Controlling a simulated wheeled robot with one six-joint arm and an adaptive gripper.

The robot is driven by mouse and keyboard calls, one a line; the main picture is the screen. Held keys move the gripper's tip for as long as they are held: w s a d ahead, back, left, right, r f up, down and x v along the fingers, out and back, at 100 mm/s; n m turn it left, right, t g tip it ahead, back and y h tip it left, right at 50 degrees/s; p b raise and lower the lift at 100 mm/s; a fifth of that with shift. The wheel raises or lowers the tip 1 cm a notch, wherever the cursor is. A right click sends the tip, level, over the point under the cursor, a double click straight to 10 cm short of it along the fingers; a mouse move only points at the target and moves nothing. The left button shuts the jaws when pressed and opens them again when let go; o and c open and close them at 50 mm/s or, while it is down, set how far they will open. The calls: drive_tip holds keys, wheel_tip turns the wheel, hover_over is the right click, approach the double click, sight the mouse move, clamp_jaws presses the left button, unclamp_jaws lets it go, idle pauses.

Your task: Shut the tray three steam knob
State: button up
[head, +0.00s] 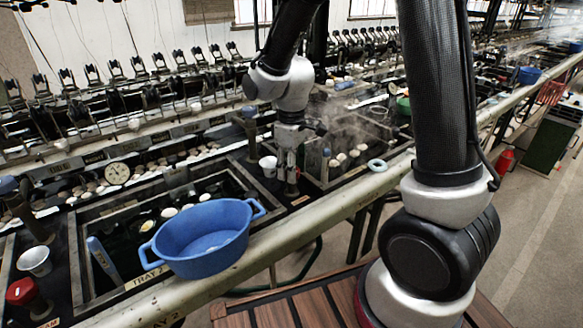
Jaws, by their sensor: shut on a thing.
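My gripper (290,167) points straight down over the strip between two basins, in the middle of the head view. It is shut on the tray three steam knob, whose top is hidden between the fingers. The knob's dark stem (292,188) shows just below them. Steam rises from the basin (345,177) just right of the gripper, where several pale cocoons float. Which way the knob is turned cannot be seen.
A white cup (268,166) stands close left of the gripper. A blue basin with handles (205,240) sits on the tray two edge. A red knob (22,292) is at lower left. A pale ring (377,165) lies on the front rail. A post with a blue-grey top (250,113) stands behind the cup.

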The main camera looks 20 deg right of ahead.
drive_tip(key=shift+m, duration=1.1)
drive_tip(key=o, duration=1)
drive_tip(key=shift+r, duration=0.1)
wheel_tip(320, 180, up, 12)
